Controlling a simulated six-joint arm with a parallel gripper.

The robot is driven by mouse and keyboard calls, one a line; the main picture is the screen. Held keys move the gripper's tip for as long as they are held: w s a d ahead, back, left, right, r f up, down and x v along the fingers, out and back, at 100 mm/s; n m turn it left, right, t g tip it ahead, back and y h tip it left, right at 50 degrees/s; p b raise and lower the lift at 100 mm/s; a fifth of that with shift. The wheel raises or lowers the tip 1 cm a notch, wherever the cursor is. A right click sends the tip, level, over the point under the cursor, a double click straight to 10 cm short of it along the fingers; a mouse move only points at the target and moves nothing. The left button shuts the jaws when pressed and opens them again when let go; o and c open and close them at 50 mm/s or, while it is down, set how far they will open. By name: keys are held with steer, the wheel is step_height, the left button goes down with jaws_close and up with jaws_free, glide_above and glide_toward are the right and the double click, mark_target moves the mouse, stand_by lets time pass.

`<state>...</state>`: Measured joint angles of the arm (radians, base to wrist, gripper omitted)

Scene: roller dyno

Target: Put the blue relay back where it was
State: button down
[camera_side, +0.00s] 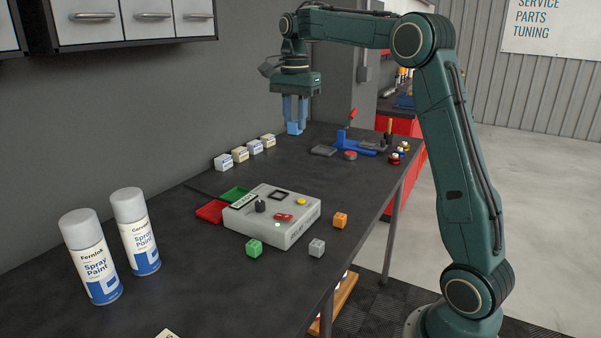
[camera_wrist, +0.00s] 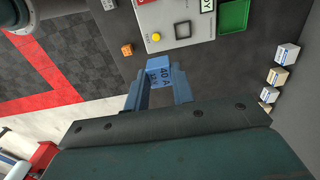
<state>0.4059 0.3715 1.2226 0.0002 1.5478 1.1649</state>
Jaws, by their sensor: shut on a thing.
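My gripper (camera_side: 295,112) is shut on the blue relay (camera_side: 294,128) and holds it above the far part of the bench. In the wrist view the relay (camera_wrist: 160,70) sits between my fingertips (camera_wrist: 157,84), with "40 A" on one face. The grey tester box (camera_side: 290,232) stands nearer, with an empty-looking dark square socket (camera_side: 280,195), a black knob, a yellow button and a red switch. Green (camera_side: 254,248), grey (camera_side: 317,248) and orange (camera_side: 340,220) relays stand on the bench in front of it. The relay's earlier place is not shown.
A red tray (camera_side: 209,212) and green tray (camera_side: 235,193) lie behind the tester. Several small boxes (camera_side: 240,154) line the wall. A blue tool with a red handle (camera_side: 349,138) stands at the far right. Two spray cans (camera_side: 91,262) stand front left.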

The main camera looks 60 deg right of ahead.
steer(key=s+a+f, duration=0.3)
steer(key=s+f, duration=0.1)
steer(key=s, duration=0.7)
steer(key=shift+s+f, duration=0.15)
steer(key=shift+s, duration=0.1)
steer(key=shift+f, duration=0.1)
step_height(320, 180, down, 20)
steer(key=shift+r, duration=0.1)
stand_by(0.7)
steer(key=c, duration=1.2)
jaws_free()
step_height(320, 180, up, 12)
